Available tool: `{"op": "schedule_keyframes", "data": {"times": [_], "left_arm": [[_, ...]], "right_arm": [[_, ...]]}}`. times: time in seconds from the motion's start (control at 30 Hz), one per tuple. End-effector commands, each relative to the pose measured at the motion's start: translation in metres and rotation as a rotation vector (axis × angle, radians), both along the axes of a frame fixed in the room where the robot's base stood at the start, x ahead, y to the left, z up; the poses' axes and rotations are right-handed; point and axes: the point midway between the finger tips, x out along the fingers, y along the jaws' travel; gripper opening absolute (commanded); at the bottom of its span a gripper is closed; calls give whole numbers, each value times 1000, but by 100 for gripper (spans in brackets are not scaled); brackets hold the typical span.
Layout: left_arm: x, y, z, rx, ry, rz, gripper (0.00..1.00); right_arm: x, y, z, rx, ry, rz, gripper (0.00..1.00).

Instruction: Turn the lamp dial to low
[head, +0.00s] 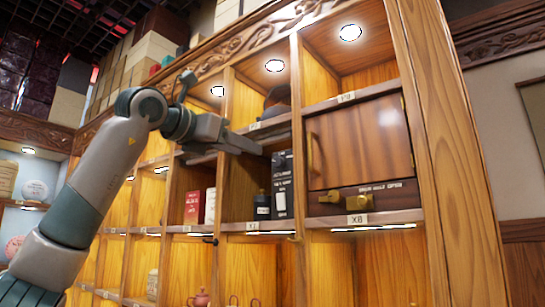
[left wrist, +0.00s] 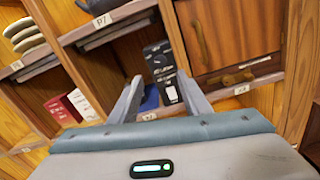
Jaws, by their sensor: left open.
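A dark control panel (head: 390,197) with small, unreadable lettering sits under a closed wooden door in the right column of the cabinet. A brass dial (head: 357,203) with a pointed handle sticks out from it, with another brass knob-like end (head: 329,197) to its left. The brass dial part also shows in the left wrist view (left wrist: 230,78), right of the fingers. I cannot read its setting. My left gripper (head: 240,147) is open and empty, left of the panel and a little higher in the picture, apart from the dial. It also shows in the left wrist view (left wrist: 159,84).
The wooden door (head: 358,143) has a vertical handle (head: 310,153). A tall black box (head: 282,183) and a dark bottle (head: 262,205) stand in the compartment left of the panel. Red and white boxes (head: 192,207) stand further left. Shelf edges and upright dividers surround the compartments.

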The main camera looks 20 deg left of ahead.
Motion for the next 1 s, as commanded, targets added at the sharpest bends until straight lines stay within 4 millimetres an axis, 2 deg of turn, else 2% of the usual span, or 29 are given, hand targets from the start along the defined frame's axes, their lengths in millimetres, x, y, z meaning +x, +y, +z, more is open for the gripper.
{"op": "schedule_keyframes", "data": {"times": [0.27, 0.43, 0.7, 1.0], "left_arm": [[33, -12, 1, 0, 3, 0, 43], [62, -23, 2, 0, 4, 0, 43], [99, -36, 2, -1, 3, -1, 43], [114, -41, -1, -1, 1, 0, 43]], "right_arm": [[-47, -17, 2, -31, 110, -4, 36], [-70, -26, 13, -46, 161, -7, 36], [-67, -25, 31, -44, 156, -7, 36], [-67, -24, 36, -44, 155, -6, 36]]}}
